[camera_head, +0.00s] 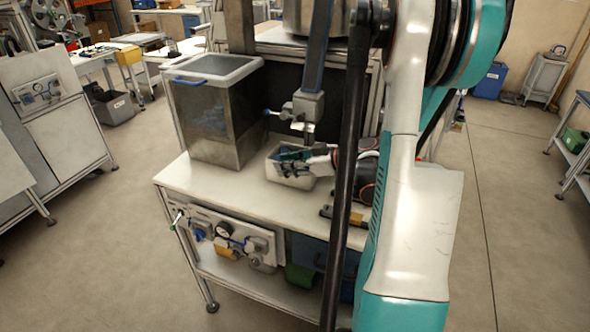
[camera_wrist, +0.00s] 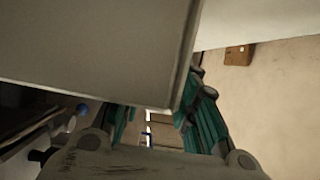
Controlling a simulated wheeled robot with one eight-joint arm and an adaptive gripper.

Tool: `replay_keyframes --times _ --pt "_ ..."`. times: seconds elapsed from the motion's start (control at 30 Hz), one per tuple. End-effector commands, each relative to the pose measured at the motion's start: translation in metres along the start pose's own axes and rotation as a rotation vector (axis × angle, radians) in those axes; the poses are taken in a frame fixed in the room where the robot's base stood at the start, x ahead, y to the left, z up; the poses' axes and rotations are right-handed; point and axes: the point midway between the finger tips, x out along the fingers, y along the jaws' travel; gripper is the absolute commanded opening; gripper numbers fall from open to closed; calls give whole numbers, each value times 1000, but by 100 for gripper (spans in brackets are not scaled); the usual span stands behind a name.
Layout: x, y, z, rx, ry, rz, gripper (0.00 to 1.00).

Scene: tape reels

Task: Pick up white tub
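The white tub (camera_head: 289,182) is a small, pale open box on the bench top in the camera_head view, right of the large bin. My gripper (camera_head: 296,155) reaches it from the right, with teal finger parts across its upper opening. I cannot tell whether the tub rests on the bench or is slightly raised. In the camera_wrist view, a large pale grey panel, probably the tub's side (camera_wrist: 95,45), fills the upper left. My gripper's teal fingers (camera_wrist: 160,118) stand apart there. The right finger is beside the panel's edge; the left fingertip is hidden, so the grip is unclear.
A tall clear-sided bin (camera_head: 217,120) with a grey lid stands left of the tub on the bench (camera_head: 225,190). A grey machine head (camera_head: 307,106) on a post rises just behind the tub. The bench's front left top is clear.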

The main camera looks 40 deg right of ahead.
Motion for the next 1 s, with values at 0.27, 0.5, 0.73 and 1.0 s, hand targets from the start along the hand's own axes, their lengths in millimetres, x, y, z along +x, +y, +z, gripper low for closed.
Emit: replay_keyframes --times 0.27,0.5,0.73,1.0 --pt "0 0 0 0 0 0 0" --pt "0 0 0 0 1 0 0" --pt "-3 -5 -6 0 1 0 0" --pt "-18 -8 -42 0 1 0 0"
